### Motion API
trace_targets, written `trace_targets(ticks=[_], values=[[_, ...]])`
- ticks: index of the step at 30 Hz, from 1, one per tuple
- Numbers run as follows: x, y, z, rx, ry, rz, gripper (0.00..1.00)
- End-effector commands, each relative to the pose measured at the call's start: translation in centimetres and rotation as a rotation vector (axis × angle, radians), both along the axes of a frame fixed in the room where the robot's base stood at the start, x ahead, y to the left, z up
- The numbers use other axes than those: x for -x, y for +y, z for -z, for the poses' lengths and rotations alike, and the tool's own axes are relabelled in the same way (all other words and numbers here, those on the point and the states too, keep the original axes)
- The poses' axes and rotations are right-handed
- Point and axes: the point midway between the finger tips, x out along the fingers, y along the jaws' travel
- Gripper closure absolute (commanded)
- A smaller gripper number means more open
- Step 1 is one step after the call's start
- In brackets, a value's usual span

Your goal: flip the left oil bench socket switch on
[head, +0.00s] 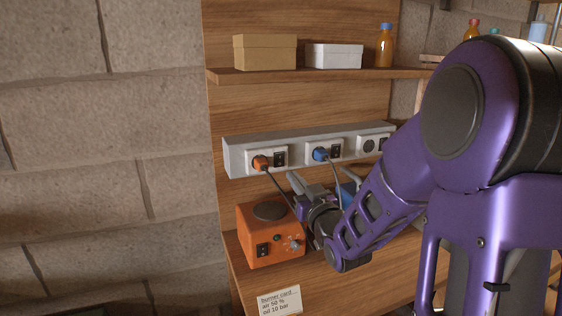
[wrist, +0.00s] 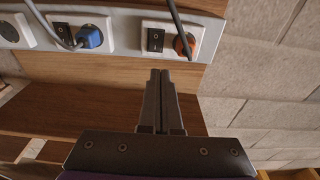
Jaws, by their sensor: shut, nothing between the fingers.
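A pale grey socket strip (head: 232,158) runs along the wooden back panel. Its left socket holds an orange plug (head: 260,163), with a dark rocker switch (head: 280,159) just right of it. In the wrist view, which appears turned over, the same switch (wrist: 155,40) is left of the orange plug (wrist: 184,45). The switch position is too small to tell. My gripper (head: 293,179) is shut and empty, below and near the left socket. In the wrist view its fingertips (wrist: 161,73) point toward that switch, apparently with a small gap.
A blue plug (head: 320,154) sits in the middle socket. An orange burner box (head: 270,235) stands on the bench below, close to my gripper. Cables hang from both plugs. A shelf (head: 300,75) with boxes is above. A card (head: 279,302) is at the front edge.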

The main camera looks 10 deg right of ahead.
Motion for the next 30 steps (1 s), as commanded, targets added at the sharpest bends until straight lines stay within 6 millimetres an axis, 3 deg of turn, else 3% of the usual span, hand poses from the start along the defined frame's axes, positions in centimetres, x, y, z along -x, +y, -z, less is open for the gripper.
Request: trace_targets(ticks=[6,13,18,30], values=[[-4.8,1.0,-0.6,-0.002,-0.002,-0.001,1.00],[-8.1,1.6,-1.0,-0.002,-0.001,0.000,1.00],[-9.1,1.8,-1.1,-0.001,0.000,0.000,1.00],[-9.2,1.9,-1.3,0.001,0.007,0.000,1.00]])
